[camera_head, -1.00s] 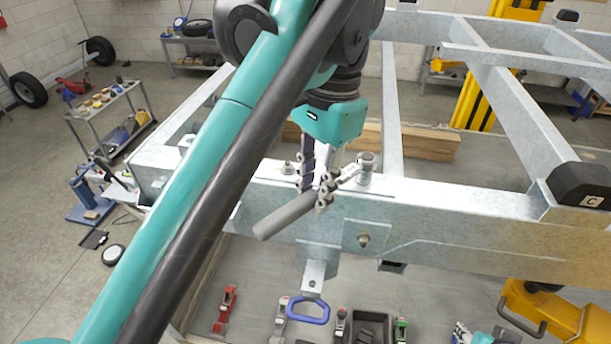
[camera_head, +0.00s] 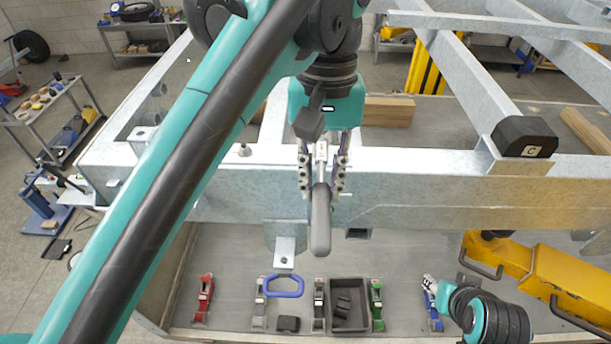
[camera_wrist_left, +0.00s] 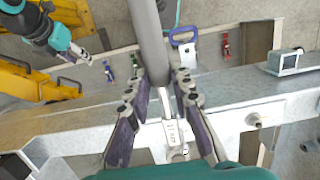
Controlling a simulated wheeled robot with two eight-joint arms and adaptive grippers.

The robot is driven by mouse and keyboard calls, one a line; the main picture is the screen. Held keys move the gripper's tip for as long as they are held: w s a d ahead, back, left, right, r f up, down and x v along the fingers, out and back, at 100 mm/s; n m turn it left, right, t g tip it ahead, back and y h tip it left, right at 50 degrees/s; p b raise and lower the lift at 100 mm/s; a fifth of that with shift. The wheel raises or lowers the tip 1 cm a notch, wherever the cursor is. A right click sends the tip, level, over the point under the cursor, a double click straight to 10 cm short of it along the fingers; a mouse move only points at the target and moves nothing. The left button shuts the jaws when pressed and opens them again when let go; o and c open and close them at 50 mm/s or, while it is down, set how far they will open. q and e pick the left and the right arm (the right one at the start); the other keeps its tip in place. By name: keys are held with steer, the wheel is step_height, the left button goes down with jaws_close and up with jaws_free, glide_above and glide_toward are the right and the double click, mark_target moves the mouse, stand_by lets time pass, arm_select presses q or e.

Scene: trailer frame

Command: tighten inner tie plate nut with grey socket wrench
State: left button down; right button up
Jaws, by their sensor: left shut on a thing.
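My left gripper (camera_head: 322,172) is shut on the grey socket wrench (camera_head: 320,222), above the near frame beam. The wrench's thick handle points toward me and down past the beam's front face. In the left wrist view the wrench (camera_wrist_left: 152,45) runs between the gripper fingers (camera_wrist_left: 160,98), its thin silver end reaching over the beam. The gripper hides the socket end and any nut under it in the head view; I cannot tell whether they touch. Another nut (camera_head: 244,150) stands on the beam's top to the left.
The galvanized beam (camera_head: 420,180) crosses the view. Below it are a blue handle (camera_head: 285,287), a dark tray (camera_head: 348,325) and red (camera_head: 204,298) and green (camera_head: 377,300) tools. A yellow jack (camera_head: 560,275) is at right. A black block marked C (camera_head: 524,138) sits on the frame.

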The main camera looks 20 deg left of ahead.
arm_select(q)
steer(key=shift+s+a+m, duration=0.2)
steer(key=shift+a+m, duration=0.7)
steer(key=shift+d, duration=0.15)
steer(key=c, duration=2)
jaws_free()
jaws_close()
